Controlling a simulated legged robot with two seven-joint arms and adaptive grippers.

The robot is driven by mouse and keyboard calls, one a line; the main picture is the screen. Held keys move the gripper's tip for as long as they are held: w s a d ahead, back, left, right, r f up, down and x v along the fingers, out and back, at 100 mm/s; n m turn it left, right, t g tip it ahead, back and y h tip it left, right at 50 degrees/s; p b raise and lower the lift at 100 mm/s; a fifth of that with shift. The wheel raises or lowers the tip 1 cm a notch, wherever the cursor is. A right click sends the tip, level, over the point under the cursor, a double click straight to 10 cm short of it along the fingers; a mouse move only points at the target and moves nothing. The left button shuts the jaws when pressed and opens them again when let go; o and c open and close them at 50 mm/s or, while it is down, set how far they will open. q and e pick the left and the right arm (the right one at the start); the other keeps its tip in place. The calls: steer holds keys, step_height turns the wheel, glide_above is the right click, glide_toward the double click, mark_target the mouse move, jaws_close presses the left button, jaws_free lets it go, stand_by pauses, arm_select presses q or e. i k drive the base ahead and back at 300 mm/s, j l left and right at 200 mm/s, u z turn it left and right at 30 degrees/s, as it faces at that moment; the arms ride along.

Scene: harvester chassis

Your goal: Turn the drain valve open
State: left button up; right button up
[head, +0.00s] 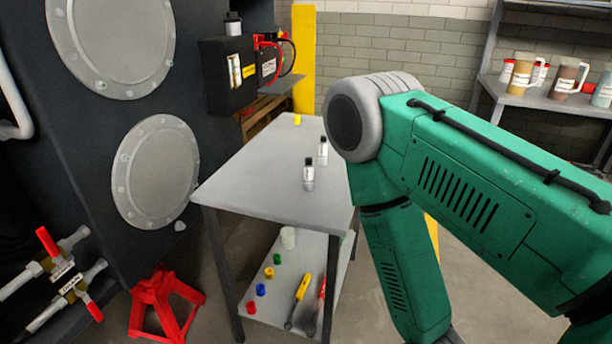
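Two valves with red lever handles sit on metal pipes at the lower left, beside the dark chassis. The upper red handle (47,242) points up and left, across its pipe. The lower red handle (91,307) points down and right, across its pipe. Small labels (63,271) by the valves are too small to read, so I cannot tell which is the drain valve. My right arm (470,190) is green and bends down at the right, well away from the valves. Its gripper is below the picture. My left arm and gripper are out of view.
A red jack stand (165,305) stands on the floor right of the valves. A grey table (265,185) with small bottles fills the middle; its lower shelf (325,250) holds coloured caps and tools. Round cover plates (155,172) are on the chassis. Jugs (568,80) stand on a back-right shelf.

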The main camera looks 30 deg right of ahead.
mark_target(91, 305)
steer(key=i+u, duration=0.1)
steer(key=u, duration=2.45)
steer(key=l+u, duration=0.45)
steer(key=l, duration=1.25)
steer(key=j+z, duration=0.35)
steer(key=j, duration=0.9)
steer(key=k+z, duration=0.1)
steer(key=z, duration=2.55)
